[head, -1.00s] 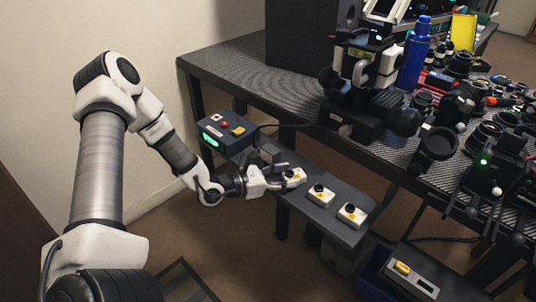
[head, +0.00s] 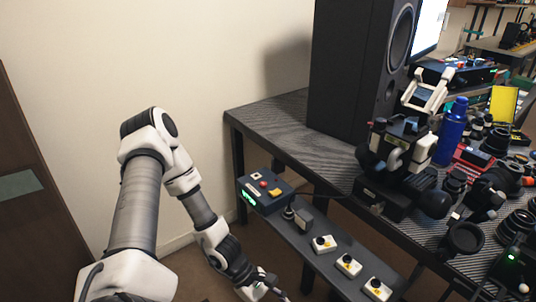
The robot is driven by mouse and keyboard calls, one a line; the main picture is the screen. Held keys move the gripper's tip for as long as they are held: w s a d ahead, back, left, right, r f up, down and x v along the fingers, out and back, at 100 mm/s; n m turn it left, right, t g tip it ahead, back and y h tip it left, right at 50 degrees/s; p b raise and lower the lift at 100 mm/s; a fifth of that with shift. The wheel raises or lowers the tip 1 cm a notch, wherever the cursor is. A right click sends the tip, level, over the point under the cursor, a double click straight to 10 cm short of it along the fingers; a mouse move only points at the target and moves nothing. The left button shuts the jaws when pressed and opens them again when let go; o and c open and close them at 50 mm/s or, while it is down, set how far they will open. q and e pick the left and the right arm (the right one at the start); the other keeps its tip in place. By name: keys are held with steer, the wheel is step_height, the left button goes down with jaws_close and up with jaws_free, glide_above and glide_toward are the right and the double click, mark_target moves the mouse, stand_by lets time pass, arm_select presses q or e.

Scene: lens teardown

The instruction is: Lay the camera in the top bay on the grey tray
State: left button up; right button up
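My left gripper (head: 275,286) is left of and below the tray, apart from the cameras, at the bottom picture edge. Its fingers look spread and empty, though partly cut off. My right gripper is not in view.
A dark control box (head: 267,190) with buttons and a green display stands at the tray's upper end, with a small grey block (head: 303,217) next to it. The table (head: 278,126) holds a large speaker (head: 357,75), a blue bottle (head: 451,132) and many lens parts.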

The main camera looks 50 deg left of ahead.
arm_select(q)
steer(key=s+a+f+m+g+y, duration=0.1)
steer(key=s+f+m+g+y, duration=0.45)
steer(key=s+m+y, duration=0.55)
steer(key=w+d+f+m+t+h, duration=0.1)
steer(key=w+d+m+t, duration=0.1)
steer(key=m, duration=0.6)
steer(key=w+d, duration=0.1)
steer(key=d, duration=0.1)
steer(key=shift+w+d+f+m+t+h, duration=0.3)
steer(key=shift+d+f+m+t+h, duration=0.05)
steer(key=shift+m+h, duration=0.05)
step_height(320, 180, up, 13)
steer(key=p, duration=1.2)
steer(key=shift+p, duration=0.4)
steer(key=shift+f, duration=0.1)
